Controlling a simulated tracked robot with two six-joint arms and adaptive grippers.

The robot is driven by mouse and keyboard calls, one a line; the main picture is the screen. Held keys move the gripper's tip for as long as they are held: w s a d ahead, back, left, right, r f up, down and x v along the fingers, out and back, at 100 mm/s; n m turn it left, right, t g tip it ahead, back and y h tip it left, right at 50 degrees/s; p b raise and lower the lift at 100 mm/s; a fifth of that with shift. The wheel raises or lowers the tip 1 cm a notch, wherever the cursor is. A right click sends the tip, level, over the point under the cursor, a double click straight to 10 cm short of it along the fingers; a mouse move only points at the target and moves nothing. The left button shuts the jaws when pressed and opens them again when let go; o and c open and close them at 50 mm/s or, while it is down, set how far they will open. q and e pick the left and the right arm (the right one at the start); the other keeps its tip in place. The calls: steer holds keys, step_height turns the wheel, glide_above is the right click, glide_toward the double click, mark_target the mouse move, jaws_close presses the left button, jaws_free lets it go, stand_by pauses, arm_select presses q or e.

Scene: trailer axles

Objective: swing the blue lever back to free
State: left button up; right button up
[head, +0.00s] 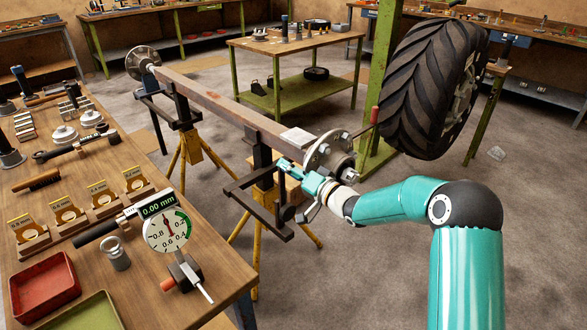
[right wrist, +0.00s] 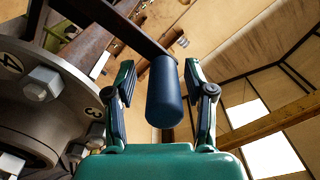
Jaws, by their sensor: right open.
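The blue lever's dark blue cylindrical grip (right wrist: 164,92) shows in the right wrist view, on a dark bar that runs to the upper left. My right gripper (right wrist: 160,68) is open, with one finger on each side of the grip and a visible gap on both sides. In the head view my right gripper (head: 296,192) is beside the near end of the axle, just below the hub (head: 330,155); the lever is hard to make out there. My left gripper is not in view.
The hub's numbered face and studs (right wrist: 45,85) are close on the left in the right wrist view. The axle beam (head: 225,108) rests on yellow stands (head: 190,150). A big tyre (head: 432,88) hangs at right.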

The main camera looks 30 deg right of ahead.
steer(key=v, duration=1.2)
steer(key=s+a+f+g+h+p, duration=0.1)
steer(key=s+a+f+g+p, duration=0.25)
steer(key=a+f, duration=0.35)
steer(key=s+a+f+g+h+p, duration=0.15)
steer(key=a+f+g, duration=0.25)
steer(key=f, duration=0.5)
steer(key=s+a+f+n+g+p, duration=0.1)
steer(key=s+a+f+g, duration=0.1)
steer(key=s, duration=0.5)
steer(key=s+a+f+n+g+p, duration=0.1)
steer(key=s+a+f+g+p, duration=0.1)
steer(key=s, duration=0.6)
steer(key=s+a+f+n+g+p, duration=0.1)
steer(key=s+a+f+g, duration=0.3)
steer(key=s, duration=0.4)
steer(key=a+g+y+p, duration=0.1)
steer(key=a, duration=0.1)
steer(key=shift+a+f+n, duration=0.25)
steer(key=shift+a+n, duration=0.05)
